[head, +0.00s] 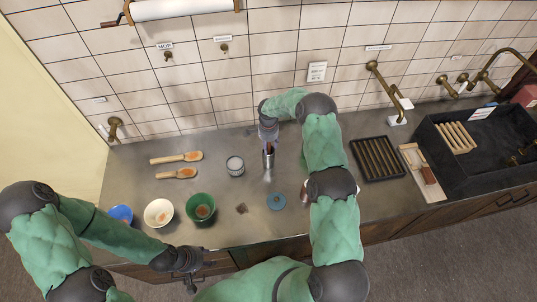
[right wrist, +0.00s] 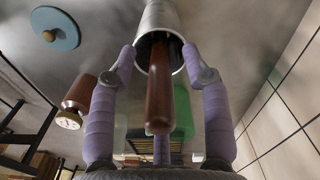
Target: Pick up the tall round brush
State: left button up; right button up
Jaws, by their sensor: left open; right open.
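The tall round brush shows a brown handle (right wrist: 160,95) in the right wrist view. It sticks out of a grey metal cup (right wrist: 158,22); its other end is hidden inside. In the head view the metal cup (head: 268,160) stands on the counter towards the back, with the brown handle (head: 269,148) above it. My right gripper (head: 268,133) is above the cup. In the right wrist view its purple fingers (right wrist: 160,60) are spread on both sides of the handle, apart from it. My left gripper (head: 190,278) is low in front of the counter, empty.
Wooden spoons (head: 178,158), a white-topped jar (head: 235,165), a green bowl (head: 200,206), a cream bowl (head: 158,212) and a blue bowl (head: 121,214) are left of the cup. A teal disc (head: 276,200) lies in front. A dark rack (head: 378,158) and sink (head: 480,140) are right.

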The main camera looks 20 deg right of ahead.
grip_shut()
jog(key=shift+r, duration=0.15)
